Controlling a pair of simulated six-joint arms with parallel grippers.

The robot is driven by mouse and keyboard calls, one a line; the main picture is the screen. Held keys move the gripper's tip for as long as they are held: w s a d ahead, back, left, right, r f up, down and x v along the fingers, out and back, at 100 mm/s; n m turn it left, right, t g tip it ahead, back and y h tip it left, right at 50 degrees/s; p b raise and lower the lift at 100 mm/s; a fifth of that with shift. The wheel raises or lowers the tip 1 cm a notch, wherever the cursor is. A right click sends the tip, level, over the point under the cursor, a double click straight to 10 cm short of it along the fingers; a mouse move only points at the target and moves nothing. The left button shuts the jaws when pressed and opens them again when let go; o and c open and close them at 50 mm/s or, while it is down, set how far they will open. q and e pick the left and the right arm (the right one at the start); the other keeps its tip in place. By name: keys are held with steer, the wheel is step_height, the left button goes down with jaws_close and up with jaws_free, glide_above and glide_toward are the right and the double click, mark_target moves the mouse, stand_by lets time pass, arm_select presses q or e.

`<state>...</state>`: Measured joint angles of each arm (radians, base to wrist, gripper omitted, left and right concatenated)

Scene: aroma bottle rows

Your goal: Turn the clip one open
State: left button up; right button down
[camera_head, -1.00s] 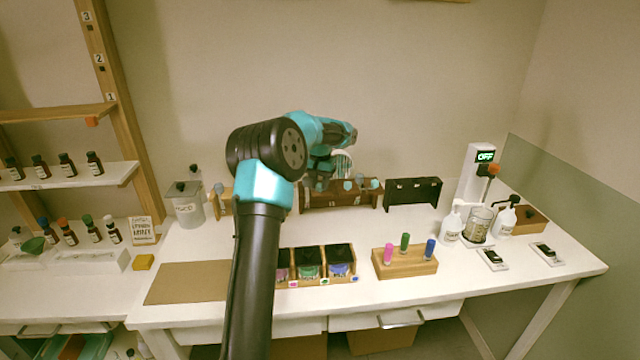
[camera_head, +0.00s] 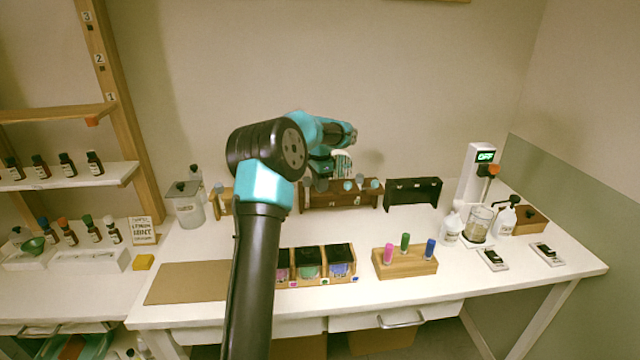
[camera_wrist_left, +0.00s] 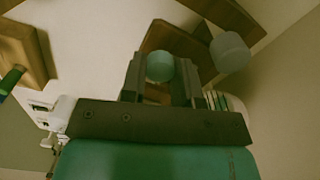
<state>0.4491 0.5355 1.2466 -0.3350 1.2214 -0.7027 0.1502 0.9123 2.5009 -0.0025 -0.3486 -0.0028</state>
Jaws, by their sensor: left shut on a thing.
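A dark brown wooden rack (camera_head: 352,198) stands at the back of the table, with several round grey-blue knobs along its top. Which of them is clip one I cannot tell. My left gripper (camera_head: 317,182) is at the left end of this rack, coming down from above. In the left wrist view its two fingers (camera_wrist_left: 161,80) are shut on a round pale blue-green knob (camera_wrist_left: 160,66). A second, greyer knob (camera_wrist_left: 230,52) stands apart beside the fingers. The lower part of the held knob is hidden by the gripper. My right gripper is in no view.
A black rack (camera_head: 413,192) stands right of the brown one. In front are a three-part wooden box (camera_head: 312,266) and a block with coloured pegs (camera_head: 405,263). A lidded jar (camera_head: 188,205) stands left. The table between the racks and the block is clear.

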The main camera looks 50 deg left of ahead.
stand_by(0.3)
arm_select(q)
steer(key=o, duration=0.9)
steer(key=shift+r, duration=0.1)
step_height(320, 180, up, 17)
steer(key=shift+r, duration=0.15)
stand_by(0.3)
stand_by(0.4)
